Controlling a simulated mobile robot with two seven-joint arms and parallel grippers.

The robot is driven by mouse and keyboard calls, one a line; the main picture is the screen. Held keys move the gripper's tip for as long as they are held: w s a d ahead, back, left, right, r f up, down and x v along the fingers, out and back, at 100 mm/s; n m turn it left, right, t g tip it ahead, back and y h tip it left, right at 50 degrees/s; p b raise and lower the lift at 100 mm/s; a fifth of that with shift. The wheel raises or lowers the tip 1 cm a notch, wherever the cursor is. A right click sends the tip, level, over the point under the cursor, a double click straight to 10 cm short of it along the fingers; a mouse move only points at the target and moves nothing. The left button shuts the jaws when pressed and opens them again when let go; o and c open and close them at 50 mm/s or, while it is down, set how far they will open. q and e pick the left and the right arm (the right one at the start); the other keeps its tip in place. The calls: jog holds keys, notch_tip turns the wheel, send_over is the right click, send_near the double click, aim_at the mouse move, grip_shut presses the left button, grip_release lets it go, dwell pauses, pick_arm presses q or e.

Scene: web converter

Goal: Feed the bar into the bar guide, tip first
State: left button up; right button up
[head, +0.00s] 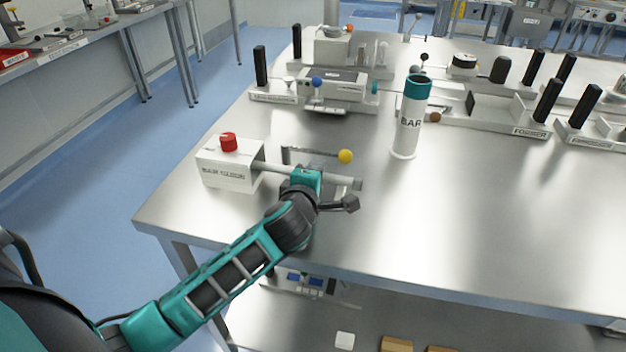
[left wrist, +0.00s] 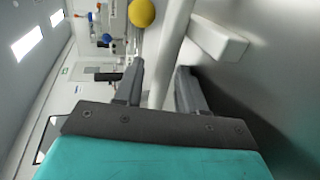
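A white upright cylinder (head: 408,130) marked BAR, with a teal band and a dark round top, stands on the table right of centre. A white box (head: 225,172) with a red knob (head: 228,142) sits at the table's left; its small label is hard to read. A pale rod (head: 345,181) runs right from the box; I cannot tell if it is the guide or a bar. My left gripper (head: 330,188) is at this rod. In the left wrist view its fingers (left wrist: 160,82) are apart, with a pale rod (left wrist: 168,50) between or just beyond them. My right gripper is out of view.
A yellow ball (head: 345,156) on a thin arm is close beyond my left gripper. Several white fixtures with black posts, such as one with a blue ball (head: 317,82), line the back. The steel table (head: 480,210) is clear at front right.

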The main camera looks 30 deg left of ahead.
pick_arm(q)
jog(key=v, duration=1.2)
jog(key=shift+s, duration=0.15)
jog(key=shift+s+d+r, duration=0.15)
jog(key=shift+s, duration=0.15)
